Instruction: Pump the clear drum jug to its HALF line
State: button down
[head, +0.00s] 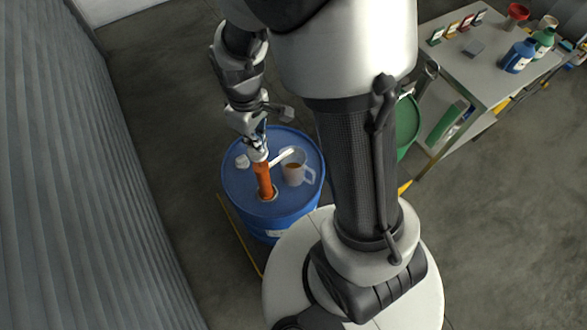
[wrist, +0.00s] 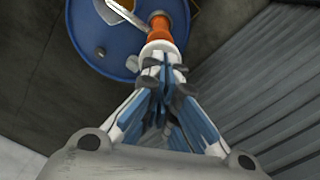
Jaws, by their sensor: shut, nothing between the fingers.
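A blue drum (head: 240,205) stands upright on the floor, with an orange pump (head: 264,180) rising from its lid. The pump has a pale top and a white spout (head: 288,155) reaching over the jug. The clear jug (head: 293,173) stands on the lid right of the pump, with brownish liquid in it; its lines are too small to read. My gripper (head: 257,150) is shut and empty at the top of the pump. In the wrist view my gripper (wrist: 160,75) covers part of the pump (wrist: 160,28); I cannot tell whether it touches. The jug is mostly cut off there.
A white cap-like piece (head: 242,161) lies on the lid's left side. A green drum (head: 407,125) stands behind my column. A table (head: 470,70) at the upper right holds a blue jug (head: 518,57), a green jug (head: 543,41) and a red funnel (head: 516,14). A corrugated wall (head: 75,180) is at left.

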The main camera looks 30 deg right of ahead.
jog(key=shift+f, duration=0.2)
jog(key=shift+f+b, duration=2.95)
jog(key=shift+f, duration=0.75)
jog(key=shift+r+p, duration=3.15)
jog(key=shift+r, duration=0.75)
jog(key=shift+f, duration=0.1)
jog(key=shift+f+b, duration=1)
jog(key=shift+f, duration=0.15)
jog(key=shift+r+p, duration=1.05)
jog(key=shift+r, duration=0.25)
jog(key=shift+r, duration=0.1)
jog(key=shift+r+p, duration=2)
jog(key=shift+r, duration=0.4)
